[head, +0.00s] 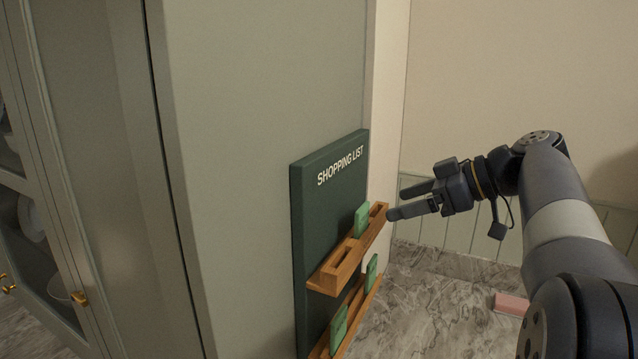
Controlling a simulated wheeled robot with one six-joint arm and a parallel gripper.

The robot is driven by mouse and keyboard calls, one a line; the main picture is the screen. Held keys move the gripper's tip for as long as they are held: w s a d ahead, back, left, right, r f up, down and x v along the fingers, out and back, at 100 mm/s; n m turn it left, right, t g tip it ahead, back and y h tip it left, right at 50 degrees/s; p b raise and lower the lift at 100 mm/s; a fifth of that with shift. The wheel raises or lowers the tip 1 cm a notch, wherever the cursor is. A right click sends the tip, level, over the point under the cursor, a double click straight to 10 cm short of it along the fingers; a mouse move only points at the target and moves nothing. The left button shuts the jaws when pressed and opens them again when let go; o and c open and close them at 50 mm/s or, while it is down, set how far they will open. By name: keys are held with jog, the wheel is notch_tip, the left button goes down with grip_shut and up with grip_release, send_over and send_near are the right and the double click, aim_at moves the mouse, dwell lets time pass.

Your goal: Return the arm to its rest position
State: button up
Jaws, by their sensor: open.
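My gripper (396,204) is at the right of centre in the head view, at the end of my arm, which reaches in from the right. Its two fingers point left and are apart, with nothing between them. The fingertips are close to the right end of the upper wooden rack (330,277) on a dark green "SHOPPING LIST" board (312,205). Whether they touch the rack cannot be told. A green card (361,220) stands in the upper rack, left of the fingertips.
A lower wooden rack (352,318) holds green cards (339,328) as well. The board is on the side of a tall grey-green cabinet (265,100). A pink block (511,304) lies on the marbled surface (420,310) below my arm. The plain wall at upper right is clear.

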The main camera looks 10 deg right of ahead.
aim_at(365, 207)
jog(key=p+x, duration=0.1)
jog(key=x, duration=0.9)
jog(key=shift+s+f, duration=0.1)
jog(key=shift+f, duration=0.15)
notch_tip(365, 207, up, 2)
jog(key=shift+d+r, duration=0.1)
jog(key=shift+d, duration=0.05)
jog(key=shift+r, duration=0.6)
